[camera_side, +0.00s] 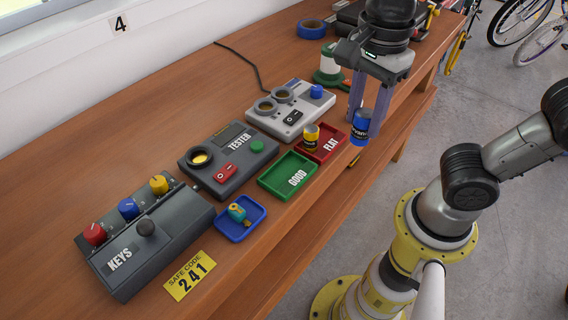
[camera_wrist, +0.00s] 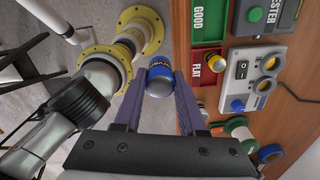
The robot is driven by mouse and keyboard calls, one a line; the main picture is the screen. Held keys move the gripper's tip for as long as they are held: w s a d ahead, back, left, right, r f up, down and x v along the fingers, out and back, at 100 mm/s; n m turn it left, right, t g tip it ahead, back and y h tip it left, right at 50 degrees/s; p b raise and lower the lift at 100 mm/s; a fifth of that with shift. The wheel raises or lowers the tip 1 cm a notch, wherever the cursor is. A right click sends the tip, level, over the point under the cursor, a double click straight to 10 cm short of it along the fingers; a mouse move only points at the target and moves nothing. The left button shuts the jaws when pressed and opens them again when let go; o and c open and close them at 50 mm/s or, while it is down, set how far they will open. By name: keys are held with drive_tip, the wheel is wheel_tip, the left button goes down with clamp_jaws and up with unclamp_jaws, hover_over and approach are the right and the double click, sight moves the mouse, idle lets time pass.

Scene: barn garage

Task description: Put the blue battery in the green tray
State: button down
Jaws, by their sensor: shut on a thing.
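The blue battery (camera_side: 360,128) is held upright between the fingers of my gripper (camera_side: 368,112), near the bench's front edge, to the right of the red tray. It also shows in the wrist view (camera_wrist: 159,79) between my fingertips. The green tray (camera_side: 272,190), marked GOOD, is empty on the bench, left of the red tray in the side view. It shows partly in the wrist view (camera_wrist: 208,20). My gripper is shut on the battery and apart from both trays.
The red tray (camera_side: 330,152), marked FLAT, holds a yellow battery (camera_side: 311,136). The tester (camera_side: 240,165), a grey charger-like box (camera_side: 285,112), a blue tray (camera_side: 229,227) with a small item, and a keys box (camera_side: 130,245) stand on the bench. The bench's front edge lies close by.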

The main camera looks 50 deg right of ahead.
drive_tip(key=w+a+f, duration=0.1)
drive_tip(key=w+f, duration=0.2)
drive_tip(key=w+a+f, duration=0.2)
drive_tip(key=w+f, duration=0.1)
drive_tip(key=w, duration=0.1)
drive_tip(key=w+a+f, duration=0.2)
drive_tip(key=w+f, duration=0.1)
drive_tip(key=w, duration=0.1)
drive_tip(key=shift+w, duration=0.25)
drive_tip(key=shift+w+a+f, duration=0.1)
drive_tip(key=shift+w+f, duration=0.05)
drive_tip(key=shift+f, duration=0.75)
drive_tip(key=shift+w+f, duration=0.1)
drive_tip(key=shift+f, duration=0.8)
drive_tip(key=shift+f, duration=0.1)
drive_tip(key=shift+c, duration=2.4)
unclamp_jaws()
drive_tip(key=shift+f, duration=0.1)
